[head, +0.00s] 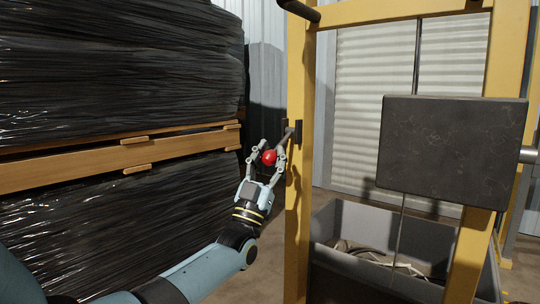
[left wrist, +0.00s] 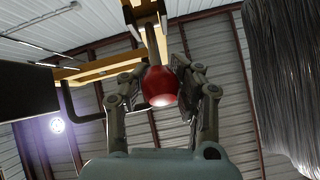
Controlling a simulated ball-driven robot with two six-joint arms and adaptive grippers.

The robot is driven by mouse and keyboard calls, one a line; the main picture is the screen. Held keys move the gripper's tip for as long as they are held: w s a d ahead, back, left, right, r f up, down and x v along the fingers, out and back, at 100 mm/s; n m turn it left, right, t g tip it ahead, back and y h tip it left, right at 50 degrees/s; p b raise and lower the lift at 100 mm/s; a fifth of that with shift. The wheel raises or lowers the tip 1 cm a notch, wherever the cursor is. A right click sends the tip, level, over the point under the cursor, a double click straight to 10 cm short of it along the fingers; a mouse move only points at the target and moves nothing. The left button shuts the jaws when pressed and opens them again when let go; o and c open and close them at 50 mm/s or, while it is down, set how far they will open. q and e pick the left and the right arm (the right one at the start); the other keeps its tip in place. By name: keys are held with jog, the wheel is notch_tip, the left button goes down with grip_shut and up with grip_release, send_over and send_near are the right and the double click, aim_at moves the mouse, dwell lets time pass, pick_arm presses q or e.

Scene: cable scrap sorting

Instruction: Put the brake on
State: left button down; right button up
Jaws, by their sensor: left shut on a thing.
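The brake lever has a round red knob (head: 269,157) on a grey rod (head: 285,138) that runs up and right to a dark bracket (head: 296,131) on the yellow post. My left gripper (head: 267,152) is at the knob, with a finger on either side of it, shut on it. In the left wrist view the red knob (left wrist: 161,86) sits between the two fingers (left wrist: 163,92), with the rod rising behind it to the bracket. My right gripper is not in view.
The yellow frame post (head: 298,200) stands just right of the gripper. Black-wrapped pallet stacks (head: 120,60) fill the left. A dark block (head: 450,150) hangs at right over a grey bin (head: 345,225) holding cable scrap (head: 375,255).

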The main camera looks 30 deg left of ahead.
pick_arm(q)
jog(key=c, duration=1.2)
grip_release()
jog(key=shift+w+d+f+h, duration=0.15)
jog(key=shift+f+h, duration=0.15)
jog(key=shift+f, duration=0.4)
jog(key=shift+o, duration=1.4)
jog(key=shift+r, duration=0.1)
jog(key=shift+o, duration=0.2)
jog(key=shift+r, duration=0.2)
jog(key=v, duration=1.2)
